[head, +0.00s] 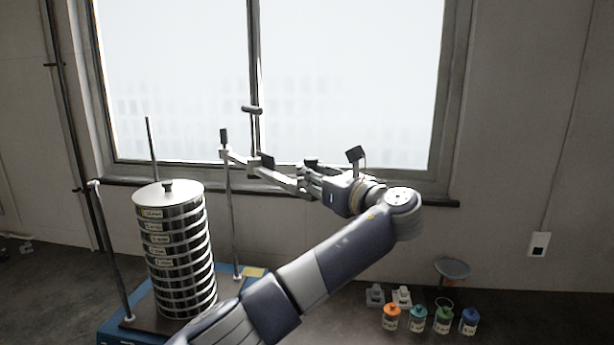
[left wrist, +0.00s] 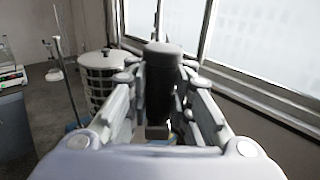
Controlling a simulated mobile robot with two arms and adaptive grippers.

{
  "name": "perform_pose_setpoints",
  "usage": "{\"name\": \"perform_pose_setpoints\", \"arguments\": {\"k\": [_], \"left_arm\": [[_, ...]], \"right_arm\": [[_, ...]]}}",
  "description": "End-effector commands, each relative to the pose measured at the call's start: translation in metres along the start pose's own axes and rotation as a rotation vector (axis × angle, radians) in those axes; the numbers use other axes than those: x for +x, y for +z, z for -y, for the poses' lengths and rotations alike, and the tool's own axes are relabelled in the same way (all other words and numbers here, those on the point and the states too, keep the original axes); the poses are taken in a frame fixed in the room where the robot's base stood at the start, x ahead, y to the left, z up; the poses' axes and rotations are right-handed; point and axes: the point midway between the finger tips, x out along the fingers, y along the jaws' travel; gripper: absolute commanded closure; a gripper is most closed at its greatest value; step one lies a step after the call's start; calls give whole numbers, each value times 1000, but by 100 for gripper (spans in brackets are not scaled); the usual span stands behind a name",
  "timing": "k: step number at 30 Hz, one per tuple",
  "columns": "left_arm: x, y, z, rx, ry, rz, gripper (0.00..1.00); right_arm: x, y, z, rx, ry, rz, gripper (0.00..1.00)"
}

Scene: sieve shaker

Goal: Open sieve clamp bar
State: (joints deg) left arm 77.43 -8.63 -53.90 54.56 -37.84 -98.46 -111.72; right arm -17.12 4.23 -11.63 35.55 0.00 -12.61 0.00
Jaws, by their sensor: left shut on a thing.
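The sieve stack (head: 180,250) is a tall column of metal sieves with a lid and small top knob. The pale clamp bar (head: 278,180) joins the top of the right rod (head: 228,195) and reaches rightward, away from above the stack. My left gripper (head: 308,177) is at the bar's outer end. In the left wrist view, my left gripper (left wrist: 160,95) is shut on a black upright handle (left wrist: 160,80) with a grey top. The stack shows behind it there (left wrist: 103,75). The fingers partly hide the bar's end. My right gripper is not in view.
The stack stands on a blue-edged shaker base (head: 118,330), with a left rod (head: 112,250) and a rear rod (head: 151,150). Several coloured-lid bottles (head: 418,319) and a shallow dish (head: 452,268) stand at lower right. The window (head: 350,80) is behind my arm.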

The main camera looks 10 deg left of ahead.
Motion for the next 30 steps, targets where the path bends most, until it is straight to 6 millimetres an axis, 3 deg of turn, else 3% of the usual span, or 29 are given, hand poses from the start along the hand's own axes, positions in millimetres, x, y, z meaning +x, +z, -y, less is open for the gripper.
{"name": "perform_pose_setpoints", "arguments": {"k": [11,12,15,25,30], "left_arm": [[-4,-6,3,4,-6,-13,100],[-4,-6,3,4,-6,-13,78],[-4,-5,3,3,-5,-11,59],[-3,-2,1,0,-2,-5,59],[-21,-2,3,0,-6,-6,59]], "right_arm": [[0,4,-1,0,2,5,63],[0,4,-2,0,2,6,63],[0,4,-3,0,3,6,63],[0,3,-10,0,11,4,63],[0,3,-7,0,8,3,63]]}}
